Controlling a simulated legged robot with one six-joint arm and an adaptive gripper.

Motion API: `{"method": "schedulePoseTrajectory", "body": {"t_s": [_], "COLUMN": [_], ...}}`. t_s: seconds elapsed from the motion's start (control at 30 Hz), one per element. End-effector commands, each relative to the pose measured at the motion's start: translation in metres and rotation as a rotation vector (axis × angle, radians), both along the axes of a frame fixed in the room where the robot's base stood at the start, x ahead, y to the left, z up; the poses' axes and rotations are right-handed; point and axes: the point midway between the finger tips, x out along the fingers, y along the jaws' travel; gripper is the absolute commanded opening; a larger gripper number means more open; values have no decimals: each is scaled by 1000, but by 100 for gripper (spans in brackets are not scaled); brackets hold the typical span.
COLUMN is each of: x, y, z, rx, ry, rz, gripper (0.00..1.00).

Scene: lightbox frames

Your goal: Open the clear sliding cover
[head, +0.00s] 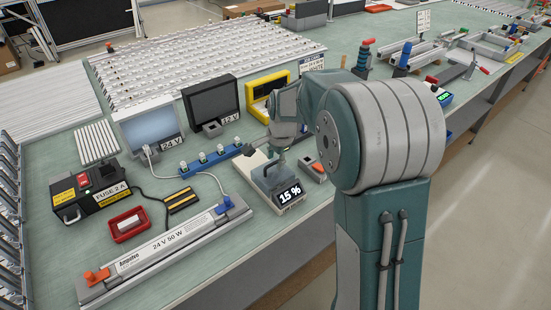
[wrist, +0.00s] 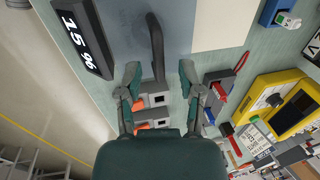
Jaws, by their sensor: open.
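A dark bar handle (wrist: 156,45) stands on the panel. My gripper (wrist: 159,74) is open, with one finger on each side of the handle's lower end. I cannot tell whether either finger touches it.
Grey blocks with orange parts (wrist: 153,101) lie beyond the handle, between the fingers. A yellow-framed box (wrist: 291,108) and a red-handled tool (wrist: 241,62) are to the right. In the head view, a blue strip (head: 212,158) and a long 24 V 50 W unit (head: 165,247) lie left.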

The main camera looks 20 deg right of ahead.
Motion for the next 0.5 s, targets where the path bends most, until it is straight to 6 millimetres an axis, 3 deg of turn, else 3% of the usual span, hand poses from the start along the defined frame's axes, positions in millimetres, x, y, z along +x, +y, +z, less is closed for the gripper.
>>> {"method": "schedulePoseTrajectory", "body": {"t_s": [0.07,0.1,0.17,0.5], "x": [0,0,0,5], "y": [0,0,0,1], "z": [0,0,0,0], "rx": [0,0,0,-1], "ry": [0,0,0,1], "rz": [0,0,0,1], "gripper": [44,26,0,0]}}
